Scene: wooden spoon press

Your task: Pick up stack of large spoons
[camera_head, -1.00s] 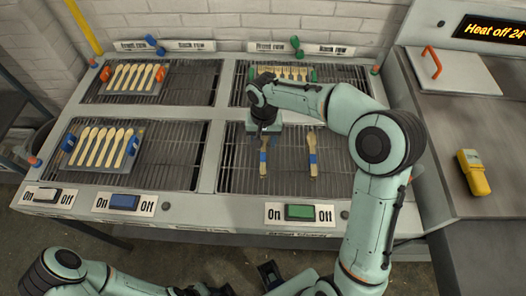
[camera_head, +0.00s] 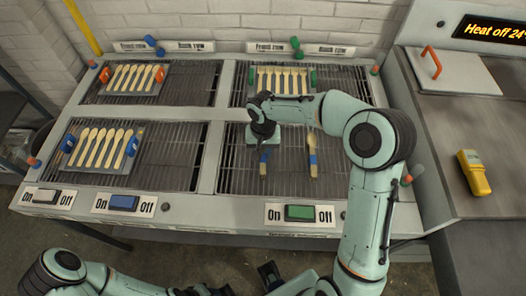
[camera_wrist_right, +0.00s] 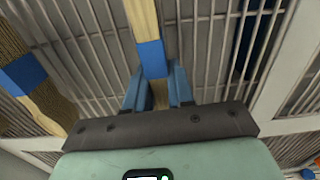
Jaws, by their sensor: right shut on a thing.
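Two stacks of wooden spoons, each with a blue band, are at the front right grill. The left stack (camera_head: 263,168) is under my right gripper (camera_head: 263,148). In the right wrist view, the blue fingers of my right gripper (camera_wrist_right: 160,88) are shut on this stack (camera_wrist_right: 152,58), near its blue band. Its far end is out of that frame. The other stack (camera_head: 312,165) lies to the right, apart from the gripper, and shows at the left in the wrist view (camera_wrist_right: 25,75).
Trays of spoons lie on the back left grill (camera_head: 135,78), front left grill (camera_head: 104,149) and back right grill (camera_head: 283,79). A green switch (camera_head: 300,212) is at the front edge. A yellow handheld device (camera_head: 474,173) lies on the right counter.

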